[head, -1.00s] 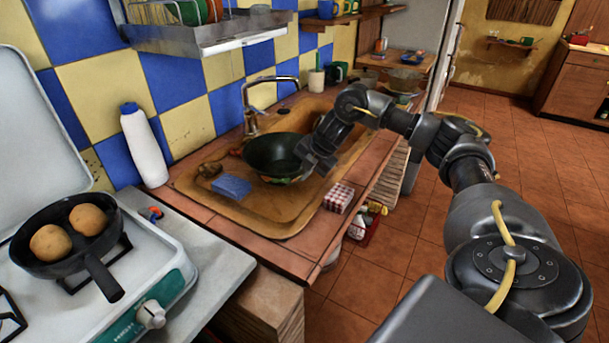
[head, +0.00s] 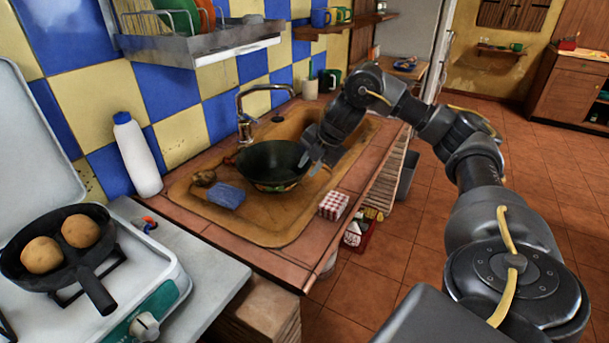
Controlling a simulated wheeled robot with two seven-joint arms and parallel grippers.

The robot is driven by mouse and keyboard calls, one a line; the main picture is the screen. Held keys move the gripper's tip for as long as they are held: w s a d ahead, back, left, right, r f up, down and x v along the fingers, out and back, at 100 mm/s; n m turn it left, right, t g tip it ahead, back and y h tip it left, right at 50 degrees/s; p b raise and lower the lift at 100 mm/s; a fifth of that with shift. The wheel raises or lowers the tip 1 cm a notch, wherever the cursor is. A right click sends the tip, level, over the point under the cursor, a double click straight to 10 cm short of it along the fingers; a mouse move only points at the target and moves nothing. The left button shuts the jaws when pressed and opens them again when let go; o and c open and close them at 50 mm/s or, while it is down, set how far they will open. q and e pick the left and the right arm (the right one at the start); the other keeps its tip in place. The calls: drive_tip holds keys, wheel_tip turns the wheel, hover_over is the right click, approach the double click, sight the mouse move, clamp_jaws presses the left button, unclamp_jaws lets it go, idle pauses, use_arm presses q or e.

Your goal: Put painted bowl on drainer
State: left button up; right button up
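The painted bowl (head: 272,165) is dark green inside with a patterned outer side. It sits upright in the tan sink (head: 262,228). My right gripper (head: 311,162) is at the bowl's right rim, with its fingertips at or around the edge. Whether the fingers are closed on the rim is too small to tell. The drainer (head: 215,45) is a metal dish rack on the tiled wall above the sink, at the upper left, with green and orange plates standing in it. My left gripper is not in view.
A faucet (head: 243,118) rises behind the bowl. A blue sponge (head: 227,196) lies in the sink, and a checkered box (head: 334,205) stands on its front edge. A white bottle (head: 138,155) stands left, near a stove with a pan (head: 62,272). A shelf (head: 345,27) is right of the drainer.

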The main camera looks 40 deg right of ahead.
drive_tip(key=p+v, duration=0.1)
drive_tip(key=v, duration=0.3)
drive_tip(key=shift+a+r+p, duration=0.2)
drive_tip(key=shift+a+p, duration=0.05)
drive_tip(key=shift+p, duration=0.15)
